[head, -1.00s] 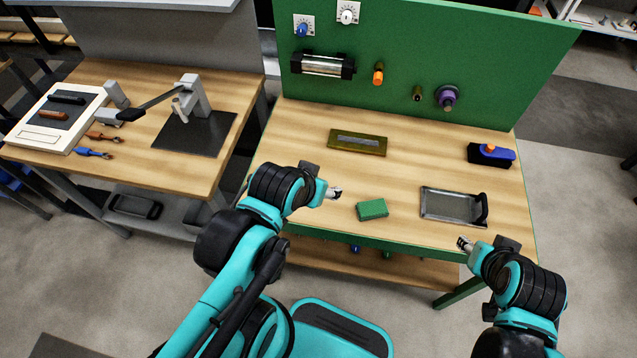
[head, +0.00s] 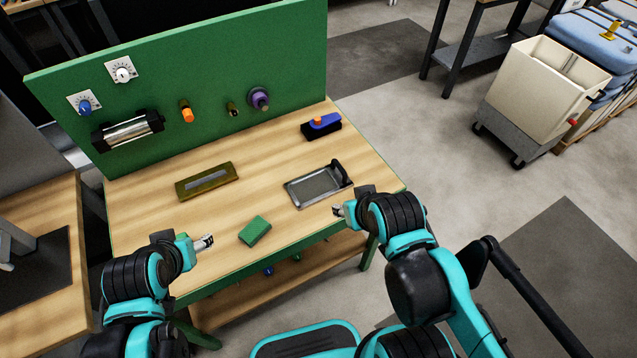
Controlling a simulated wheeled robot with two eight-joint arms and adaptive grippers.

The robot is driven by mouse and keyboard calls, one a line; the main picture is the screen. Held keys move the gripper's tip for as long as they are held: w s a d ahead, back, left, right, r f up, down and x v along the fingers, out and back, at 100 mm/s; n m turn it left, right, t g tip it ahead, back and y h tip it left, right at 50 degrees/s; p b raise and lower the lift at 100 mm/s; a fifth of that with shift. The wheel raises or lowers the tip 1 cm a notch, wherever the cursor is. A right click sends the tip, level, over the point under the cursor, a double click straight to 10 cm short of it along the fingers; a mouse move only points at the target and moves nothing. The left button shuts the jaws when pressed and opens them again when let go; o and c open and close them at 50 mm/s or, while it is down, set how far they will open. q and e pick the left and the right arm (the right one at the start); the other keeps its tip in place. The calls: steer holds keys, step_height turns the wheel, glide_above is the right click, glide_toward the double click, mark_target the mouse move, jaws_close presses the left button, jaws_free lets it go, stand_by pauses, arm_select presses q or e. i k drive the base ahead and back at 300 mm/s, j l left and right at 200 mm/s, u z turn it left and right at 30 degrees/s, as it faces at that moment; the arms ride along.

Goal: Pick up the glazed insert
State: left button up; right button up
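Two pieces on the green-edged workbench could be the glazed insert, and I cannot tell which. One is an olive rectangular frame with a narrow grey window (head: 206,181), lying flat at the middle left. The other is a flat grey metal-framed panel with a dark handle (head: 312,187), lying near the front right. My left gripper (head: 206,242) is at the front edge, left of a green block. My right gripper (head: 338,210) is just in front of the panel, apart from it. Neither gripper appears to hold anything; their finger gaps are too small to read.
The green block (head: 255,230) lies between my grippers near the front edge. A blue-and-black tool with an orange knob (head: 321,125) stands at the back right. A green upright panel (head: 200,75) with knobs closes the back. A cream bin cart (head: 540,85) stands on the floor at right.

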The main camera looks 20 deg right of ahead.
mark_target(308, 190)
steer(key=i+l+z, duration=0.1)
steer(key=l+z, duration=0.3)
steer(key=i+l+z, duration=0.1)
steer(key=z, duration=0.3)
steer(key=i+l+z, duration=0.15)
steer(key=l+z, duration=0.25)
